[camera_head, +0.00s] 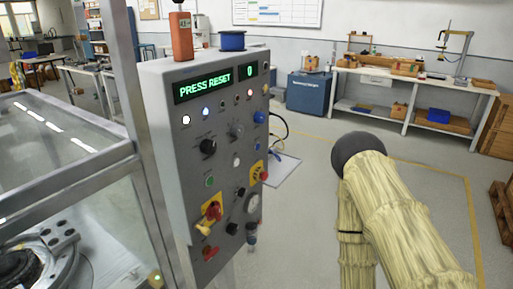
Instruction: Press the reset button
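A grey control box (160,150) stands left of centre. Its display (203,84) reads "PRESS RESET" in green, and a smaller display (249,71) reads "0". A blue button (260,117) sits at the panel's right side; a white button (236,161) and a green button (209,181) sit lower. Labels are too small to read, so I cannot tell which is the reset button. My gripper is not in view. My arm, in a tan sleeve with a dark round joint, is at the right, apart from the panel.
A red emergency stop (264,175) and a red rotary handle (213,211), both on yellow plates, are close to the other controls. A metal-framed glass enclosure (75,135) stands at the left. A workbench (420,85) is at the back right. The floor right of the panel is mostly clear.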

